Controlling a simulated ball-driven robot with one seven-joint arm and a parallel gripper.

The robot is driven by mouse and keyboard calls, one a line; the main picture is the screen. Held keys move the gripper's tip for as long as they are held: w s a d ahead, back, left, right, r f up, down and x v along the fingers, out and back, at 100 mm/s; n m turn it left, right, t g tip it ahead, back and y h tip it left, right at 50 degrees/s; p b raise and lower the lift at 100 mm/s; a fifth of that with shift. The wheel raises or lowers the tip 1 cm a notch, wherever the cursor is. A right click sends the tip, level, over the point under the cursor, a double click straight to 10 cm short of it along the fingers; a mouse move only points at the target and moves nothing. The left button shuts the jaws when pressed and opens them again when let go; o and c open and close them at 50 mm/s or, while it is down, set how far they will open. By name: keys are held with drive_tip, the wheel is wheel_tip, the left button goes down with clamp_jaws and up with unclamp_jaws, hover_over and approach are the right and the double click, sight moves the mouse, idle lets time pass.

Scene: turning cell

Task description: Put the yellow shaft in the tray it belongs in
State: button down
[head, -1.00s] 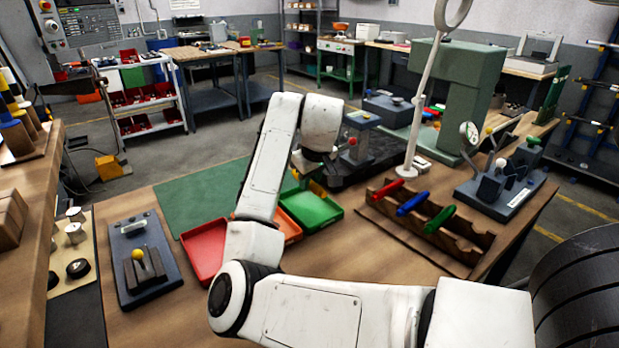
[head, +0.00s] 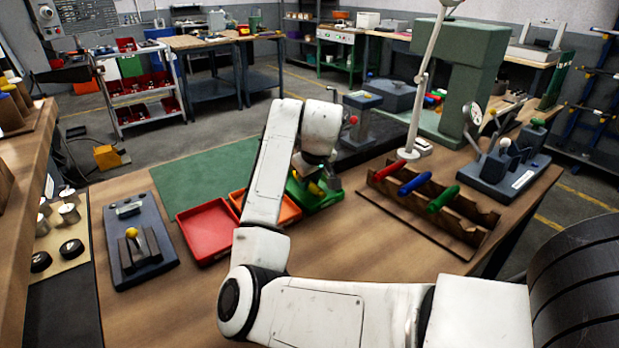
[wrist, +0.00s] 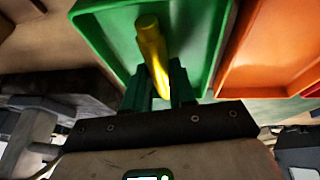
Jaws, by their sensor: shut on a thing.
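My gripper (head: 326,183) is shut on the yellow shaft (head: 314,188) in the head view, over the green tray (head: 325,204). In the wrist view the yellow shaft (wrist: 152,45) stands out between the two fingers (wrist: 160,92), over the inside of the green tray (wrist: 100,45). I cannot tell whether the shaft touches the tray floor. The orange tray (head: 288,211) lies beside the green one and is partly hidden by my arm; it also shows in the wrist view (wrist: 265,50). The red tray (head: 207,232) lies further left.
A wooden rack (head: 471,238) with red, blue and green handled tools stands to the right. A white lamp stand (head: 417,105) rises behind it. A grey fixture with a yellow knob (head: 132,232) sits at the left. The green mat (head: 195,185) behind the trays is largely clear.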

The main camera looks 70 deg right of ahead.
drive_tip(key=c, duration=0.9)
unclamp_jaws()
drive_tip(key=shift+o, duration=0.2)
drive_tip(key=v, duration=1)
drive_tip(key=shift+r+p, duration=0.35)
drive_tip(key=shift+r, duration=0.05)
drive_tip(key=shift+s+a+f, duration=0.1)
drive_tip(key=shift+s, duration=0.05)
